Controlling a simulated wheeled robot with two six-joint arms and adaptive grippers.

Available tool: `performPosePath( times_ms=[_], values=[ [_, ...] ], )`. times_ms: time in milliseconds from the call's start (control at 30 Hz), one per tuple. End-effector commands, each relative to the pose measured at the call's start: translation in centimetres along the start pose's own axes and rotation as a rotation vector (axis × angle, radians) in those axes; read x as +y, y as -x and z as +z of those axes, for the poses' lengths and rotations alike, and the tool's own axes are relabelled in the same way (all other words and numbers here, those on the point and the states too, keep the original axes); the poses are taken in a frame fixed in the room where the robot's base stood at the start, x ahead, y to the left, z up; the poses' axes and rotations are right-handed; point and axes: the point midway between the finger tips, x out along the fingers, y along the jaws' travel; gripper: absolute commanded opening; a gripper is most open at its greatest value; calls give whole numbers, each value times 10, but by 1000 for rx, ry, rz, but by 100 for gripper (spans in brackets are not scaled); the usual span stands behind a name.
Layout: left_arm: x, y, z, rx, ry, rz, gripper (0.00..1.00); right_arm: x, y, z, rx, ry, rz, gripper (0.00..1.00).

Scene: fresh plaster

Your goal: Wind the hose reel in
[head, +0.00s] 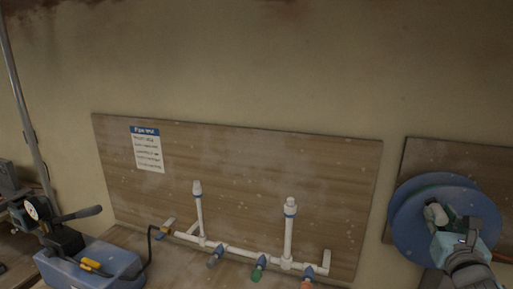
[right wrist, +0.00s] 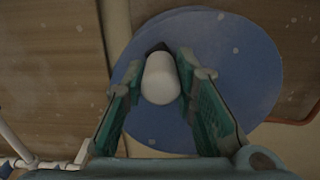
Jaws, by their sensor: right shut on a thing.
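The blue hose reel (head: 410,215) is on a wooden panel at the right of the head view. Its round blue disc also fills the upper middle of the right wrist view (right wrist: 245,60). My right gripper (head: 447,217) is in front of the reel's face. In the right wrist view its two green-padded fingers stand either side of a pale rounded crank knob (right wrist: 160,80), and it is shut on that knob. My left gripper is not in the head view.
A wooden board (head: 240,165) with white pipework (head: 245,252) and a paper notice (head: 147,150) is left of the reel. Bare wall lies above.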

Motion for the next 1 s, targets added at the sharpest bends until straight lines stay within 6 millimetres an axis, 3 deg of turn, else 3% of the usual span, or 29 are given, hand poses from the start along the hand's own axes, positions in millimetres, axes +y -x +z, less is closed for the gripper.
performPosePath(
  times_ms=[267, 533, 767, 800, 900, 1000],
  values=[
    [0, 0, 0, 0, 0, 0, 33, -6, 0, -1, 6, 4, -4, 0],
    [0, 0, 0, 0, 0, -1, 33, -46, 0, 13, 7, 7, -6, 0],
    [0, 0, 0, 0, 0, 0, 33, -48, 0, 13, 9, -2, -3, 0],
    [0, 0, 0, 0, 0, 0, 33, -47, 0, 12, 9, -2, -3, 32],
    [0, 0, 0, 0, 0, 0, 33, -47, 0, 13, 8, -2, -1, 48],
    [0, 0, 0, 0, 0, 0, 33, -46, 0, 14, 6, -2, 0, 50]
  ],
)
